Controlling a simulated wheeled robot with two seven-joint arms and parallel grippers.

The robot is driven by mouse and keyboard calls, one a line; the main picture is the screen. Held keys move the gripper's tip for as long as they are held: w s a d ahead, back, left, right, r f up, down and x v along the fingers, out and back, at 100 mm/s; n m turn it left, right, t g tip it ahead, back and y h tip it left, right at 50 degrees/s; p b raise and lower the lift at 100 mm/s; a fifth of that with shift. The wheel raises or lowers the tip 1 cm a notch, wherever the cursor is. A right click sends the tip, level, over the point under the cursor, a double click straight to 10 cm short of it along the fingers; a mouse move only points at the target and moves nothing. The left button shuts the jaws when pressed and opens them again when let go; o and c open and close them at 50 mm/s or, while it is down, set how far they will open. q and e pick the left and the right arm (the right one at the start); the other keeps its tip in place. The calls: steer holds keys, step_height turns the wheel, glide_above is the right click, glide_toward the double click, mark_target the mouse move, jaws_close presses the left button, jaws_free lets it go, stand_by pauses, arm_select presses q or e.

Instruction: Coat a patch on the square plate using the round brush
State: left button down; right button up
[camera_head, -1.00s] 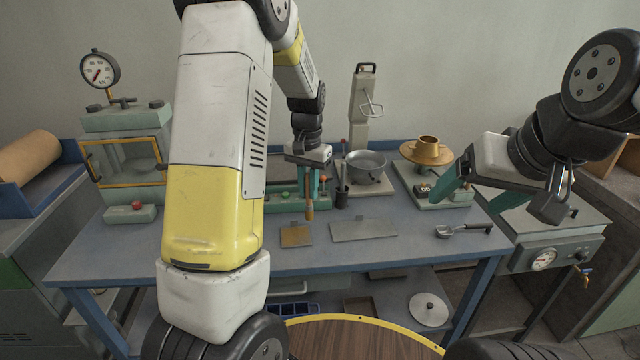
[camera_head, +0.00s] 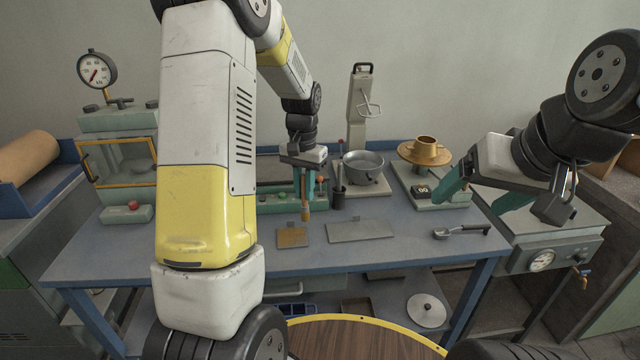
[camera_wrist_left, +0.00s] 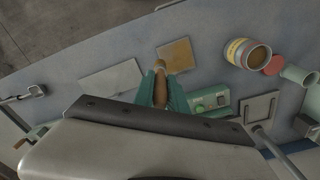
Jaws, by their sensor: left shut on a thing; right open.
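The square plate (camera_head: 292,238) is brownish and lies flat near the front of the blue bench; it also shows in the left wrist view (camera_wrist_left: 180,55). My left gripper (camera_head: 306,192) is shut on the round brush (camera_head: 306,214), which has a brown body and points down. The brush tip appears just behind and slightly right of the plate in the head view; whether it touches anything is unclear. In the wrist view the brush (camera_wrist_left: 160,90) is between the green fingers, beside the plate's edge. My right gripper (camera_head: 470,196) is open and empty above the bench's right side.
A grey rectangular plate (camera_head: 360,231) lies right of the square plate. A grey pan (camera_head: 363,166) and a dark cup (camera_head: 339,196) stand behind. A spoon-like tool (camera_head: 462,231) lies at right. A labelled can (camera_wrist_left: 248,54) shows only in the wrist view.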

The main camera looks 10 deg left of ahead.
mark_target(304, 206)
arm_select(q)
steer(key=shift+f, duration=3.65)
steer(key=shift+s+a+f, duration=0.1)
steer(key=shift+a+f, duration=0.05)
steer(key=shift+f, duration=0.15)
steer(key=shift+a, duration=0.15)
steer(key=shift+d+r, duration=0.1)
steer(key=shift+d, duration=0.2)
steer(key=shift+r, duration=3.9)
